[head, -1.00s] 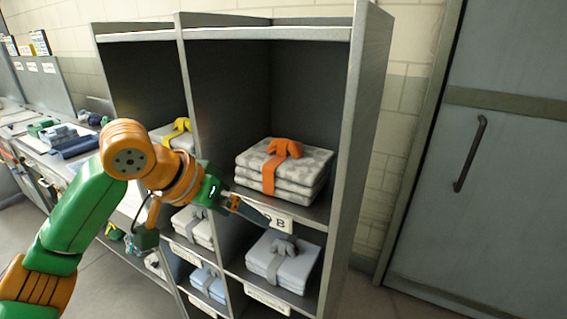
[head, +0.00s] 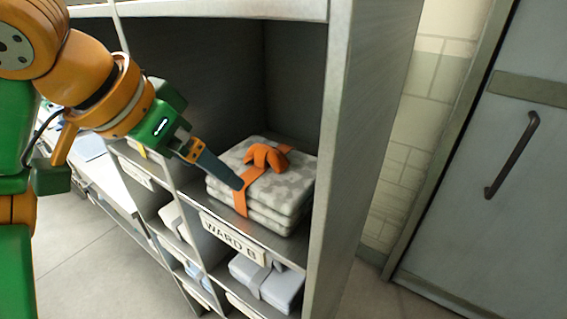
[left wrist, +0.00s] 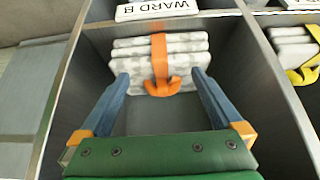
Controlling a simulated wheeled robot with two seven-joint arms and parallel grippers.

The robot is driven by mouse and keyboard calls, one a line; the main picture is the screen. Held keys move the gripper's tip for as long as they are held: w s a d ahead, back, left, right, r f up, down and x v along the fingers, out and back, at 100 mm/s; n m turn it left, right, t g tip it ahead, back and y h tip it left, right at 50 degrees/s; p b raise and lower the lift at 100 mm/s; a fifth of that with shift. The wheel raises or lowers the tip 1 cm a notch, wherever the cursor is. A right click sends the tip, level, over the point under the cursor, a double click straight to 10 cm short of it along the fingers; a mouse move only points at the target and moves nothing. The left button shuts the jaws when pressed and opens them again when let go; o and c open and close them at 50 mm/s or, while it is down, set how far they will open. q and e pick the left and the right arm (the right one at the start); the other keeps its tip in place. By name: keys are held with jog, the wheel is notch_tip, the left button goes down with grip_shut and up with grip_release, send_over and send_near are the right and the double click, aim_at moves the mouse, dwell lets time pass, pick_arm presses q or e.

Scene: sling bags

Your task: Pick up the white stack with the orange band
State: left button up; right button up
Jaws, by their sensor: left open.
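The white stack (head: 290,187) is a mottled white and grey folded pile with an orange band and an orange knot on top. It sits on the shelf above the WARD B label in the head view. It also shows in the left wrist view (left wrist: 192,48), with its band running down the middle. My left gripper (head: 238,186) is at the front left of the stack in the head view. In the left wrist view its two blue fingers (left wrist: 160,82) are spread apart, one toward each side of the stack, with nothing held between them. My right gripper is not in view.
The compartment has a grey right side wall (head: 372,120) and a left divider. A WARD B label (head: 234,240) is on the shelf edge. A grey-banded stack (head: 268,283) lies below. A yellow-banded stack (left wrist: 296,48) is in the neighbouring compartment. A grey door (head: 500,180) stands right.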

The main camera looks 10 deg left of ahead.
aim_at(262, 148)
pick_arm(q)
jog(key=w+d+p, duration=0.1)
jog(key=w, duration=0.1)
jog(key=w+d+p, duration=0.1)
jog(key=w+p, duration=0.1)
jog(key=w, duration=0.1)
jog(key=w+d+p, duration=0.1)
jog(key=w, duration=0.2)
jog(key=shift+w+d+r+p, duration=0.15)
jog(key=shift+w+r+p, duration=0.1)
jog(key=shift+r+p, duration=0.15)
jog(key=p+x, duration=0.1)
jog(key=x, duration=0.3)
jog(key=shift+w+f, duration=0.15)
jog(key=shift+f, duration=0.25)
jog(key=shift+w+f, duration=0.2)
jog(key=shift+f, duration=0.1)
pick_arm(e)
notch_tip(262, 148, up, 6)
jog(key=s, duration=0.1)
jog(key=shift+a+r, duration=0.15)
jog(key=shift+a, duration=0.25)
pick_arm(q)
grip_shut()
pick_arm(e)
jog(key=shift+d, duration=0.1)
